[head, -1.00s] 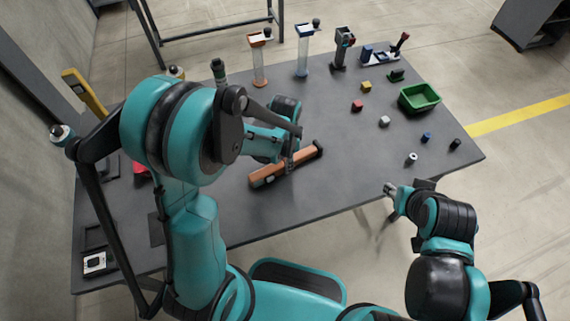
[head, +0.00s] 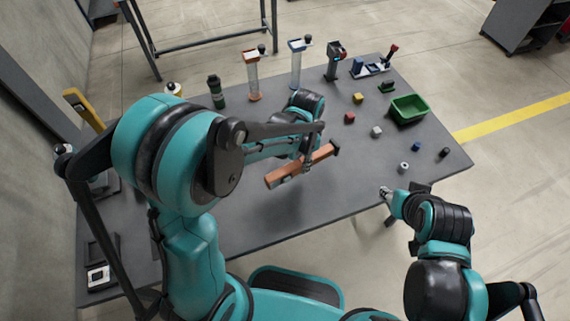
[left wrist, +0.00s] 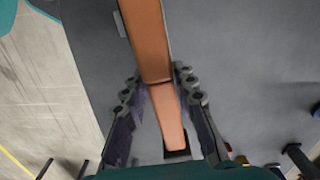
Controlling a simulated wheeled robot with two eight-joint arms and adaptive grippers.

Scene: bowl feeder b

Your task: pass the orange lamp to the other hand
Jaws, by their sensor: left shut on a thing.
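The orange lamp (head: 284,176) is a long bar with a dark end, seen over the front middle of the table. My left gripper (head: 307,163) is shut on it near its middle, and the lamp appears held above the table top. In the left wrist view the lamp (left wrist: 150,40) runs lengthwise between the two fingers of the left gripper (left wrist: 160,86). My right gripper (head: 385,193) is off the table's front edge, to the right of the lamp and apart from it. Its fingers are too small to tell open from shut.
The dark table (head: 340,190) has bare room around the lamp. A green bin (head: 408,109), small cubes and several small parts lie to the right. Two tall clear tubes, a dark green bottle (head: 215,92) and a device (head: 335,62) stand along the back.

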